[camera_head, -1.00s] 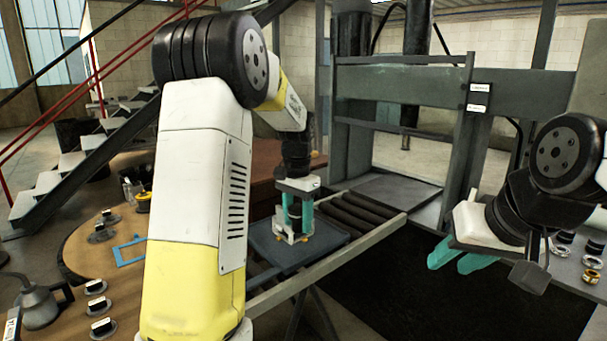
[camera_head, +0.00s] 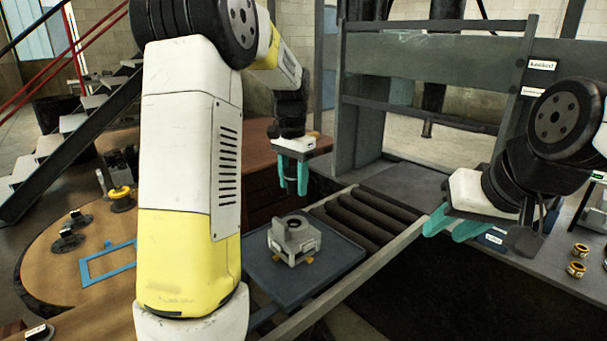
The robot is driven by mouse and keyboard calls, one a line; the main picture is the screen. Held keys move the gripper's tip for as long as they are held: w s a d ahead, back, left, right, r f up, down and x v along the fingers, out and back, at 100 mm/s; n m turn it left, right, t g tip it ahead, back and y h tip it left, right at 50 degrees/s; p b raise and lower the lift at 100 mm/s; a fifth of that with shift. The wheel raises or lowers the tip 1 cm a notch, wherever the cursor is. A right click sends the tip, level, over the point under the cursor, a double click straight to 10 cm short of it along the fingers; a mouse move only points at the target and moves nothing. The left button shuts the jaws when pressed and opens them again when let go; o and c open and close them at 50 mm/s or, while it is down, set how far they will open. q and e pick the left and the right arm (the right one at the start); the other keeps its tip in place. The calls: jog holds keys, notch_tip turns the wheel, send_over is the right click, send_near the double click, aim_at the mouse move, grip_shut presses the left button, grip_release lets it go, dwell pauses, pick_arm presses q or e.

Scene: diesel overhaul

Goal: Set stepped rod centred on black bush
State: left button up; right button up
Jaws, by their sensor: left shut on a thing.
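My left gripper (camera_head: 293,178) has teal fingers pointing down, above and clear of a grey block (camera_head: 295,243) on the blue-grey tray (camera_head: 345,258). Its fingers are close together on a thing, which I take to be the stepped rod; its shape is hidden between them. The block's top has a dark round opening; I cannot tell whether this is the black bush. My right gripper (camera_head: 453,226) is at the right, over the rail's far end, with its teal fingers apart and nothing seen between them.
A round wooden table (camera_head: 75,290) with a blue frame (camera_head: 105,263) and small dark parts is at left. Brass-coloured rings (camera_head: 577,260) stand on a bench at right.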

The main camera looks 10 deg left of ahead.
pick_arm(q)
jog(key=shift+w+f, duration=0.15)
jog(key=shift+f, duration=0.3)
send_over(294, 223)
jog(key=shift+f, duration=3)
jog(key=shift+f, duration=0.45)
jog(key=shift+f, duration=0.35)
jog(key=shift+f, duration=0.6)
jog(key=o, duration=1.4)
jog(key=shift+o, duration=0.2)
